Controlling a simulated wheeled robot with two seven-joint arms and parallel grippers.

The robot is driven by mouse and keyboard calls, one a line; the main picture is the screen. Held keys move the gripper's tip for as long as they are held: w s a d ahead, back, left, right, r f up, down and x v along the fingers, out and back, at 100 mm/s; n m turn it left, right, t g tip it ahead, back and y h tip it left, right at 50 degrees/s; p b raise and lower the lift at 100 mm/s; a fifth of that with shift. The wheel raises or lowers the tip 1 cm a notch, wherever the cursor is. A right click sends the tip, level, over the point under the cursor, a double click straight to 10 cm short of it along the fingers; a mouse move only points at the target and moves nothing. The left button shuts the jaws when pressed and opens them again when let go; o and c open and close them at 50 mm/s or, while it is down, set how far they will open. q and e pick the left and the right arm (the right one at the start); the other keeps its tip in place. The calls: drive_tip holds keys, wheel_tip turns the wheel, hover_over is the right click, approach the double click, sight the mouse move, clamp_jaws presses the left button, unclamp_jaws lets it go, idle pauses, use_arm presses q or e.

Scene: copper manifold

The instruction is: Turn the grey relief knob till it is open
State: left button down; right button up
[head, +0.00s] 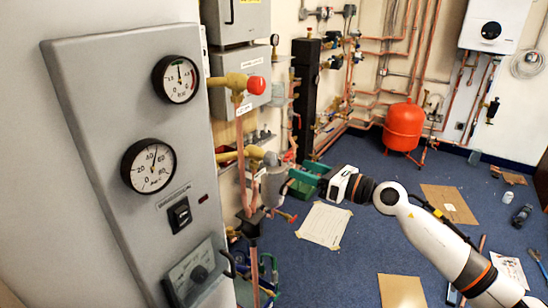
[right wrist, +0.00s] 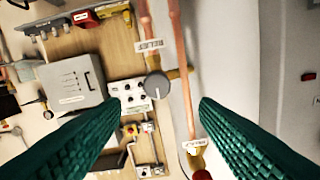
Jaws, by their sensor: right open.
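The grey relief knob (right wrist: 157,86) is round, with a white mark on its face. It sits on a brass fitting beside a copper pipe, near a white RELIEF label (right wrist: 149,46) in the right wrist view. In the head view the grey knob (head: 272,159) is at the end of the lower brass valve, left of my right gripper (head: 303,180). The green ridged fingers of the right gripper (right wrist: 157,104) are open and empty. The knob appears between and beyond their tips, apart from them. My left gripper is not in view.
A red knob (head: 256,85) on a brass valve is above. A grey gauge panel (head: 100,110) stands at the left. A grey box (right wrist: 65,88) is on the wooden board. A red tank (head: 403,126) stands farther back on the blue floor.

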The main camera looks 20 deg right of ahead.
sight(275, 160)
drive_tip(key=p+x, duration=0.1)
drive_tip(key=x, duration=0.6)
drive_tip(key=shift+w+a+p, duration=0.1)
drive_tip(key=shift+w+p, duration=0.25)
drive_tip(key=shift+w, duration=0.1)
drive_tip(key=shift+w+a+f, duration=0.1)
drive_tip(key=shift+w+a, duration=0.25)
drive_tip(key=shift+w, duration=0.1)
